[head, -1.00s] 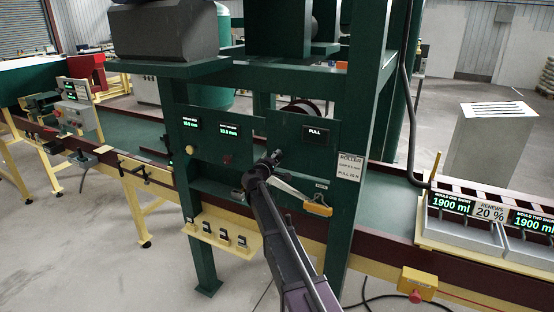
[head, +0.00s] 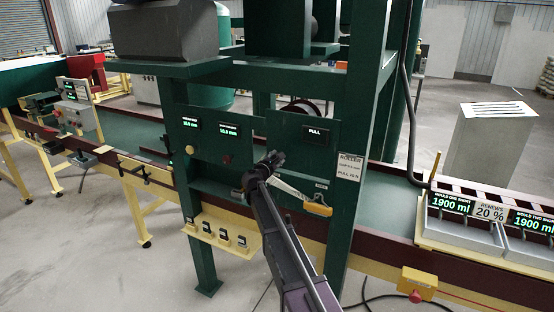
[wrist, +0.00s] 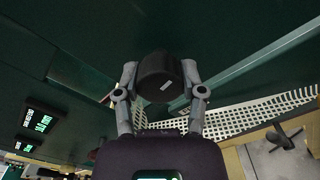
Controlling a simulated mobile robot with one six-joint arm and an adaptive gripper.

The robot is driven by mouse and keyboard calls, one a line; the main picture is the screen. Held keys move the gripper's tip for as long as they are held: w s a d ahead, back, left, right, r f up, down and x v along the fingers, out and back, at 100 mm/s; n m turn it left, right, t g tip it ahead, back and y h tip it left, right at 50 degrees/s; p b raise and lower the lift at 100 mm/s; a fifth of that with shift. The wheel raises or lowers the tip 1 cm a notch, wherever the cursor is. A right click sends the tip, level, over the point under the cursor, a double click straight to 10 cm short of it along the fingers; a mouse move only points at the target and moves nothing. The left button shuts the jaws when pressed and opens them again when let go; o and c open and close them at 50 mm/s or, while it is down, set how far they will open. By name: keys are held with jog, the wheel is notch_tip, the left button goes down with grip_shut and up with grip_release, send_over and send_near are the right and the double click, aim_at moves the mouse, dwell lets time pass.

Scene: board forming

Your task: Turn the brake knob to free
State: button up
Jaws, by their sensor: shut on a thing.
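The brake knob is a dark round knob with a short pale mark on its face, and it shows in the wrist view (wrist: 160,78) against the green panel. My gripper (wrist: 160,82) has a finger on each side of it and is shut on it. In the head view my gripper (head: 268,163) is at the green machine's front panel (head: 260,140), and it hides the knob there. I cannot read any free or set marking around the knob.
A lever with a yellow-orange end (head: 318,208) sticks out just right of my gripper. Two displays (head: 188,124) and a "PULL" display (head: 318,136) are above. A yellow shelf with small switches (head: 222,236) is below left. Grey bins (head: 462,233) stand at the right.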

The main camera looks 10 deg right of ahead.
jog(key=n, duration=1.4)
dwell(0.4)
jog(key=o, duration=1.1)
jog(key=shift+o, duration=0.2)
jog(key=v, duration=1.2)
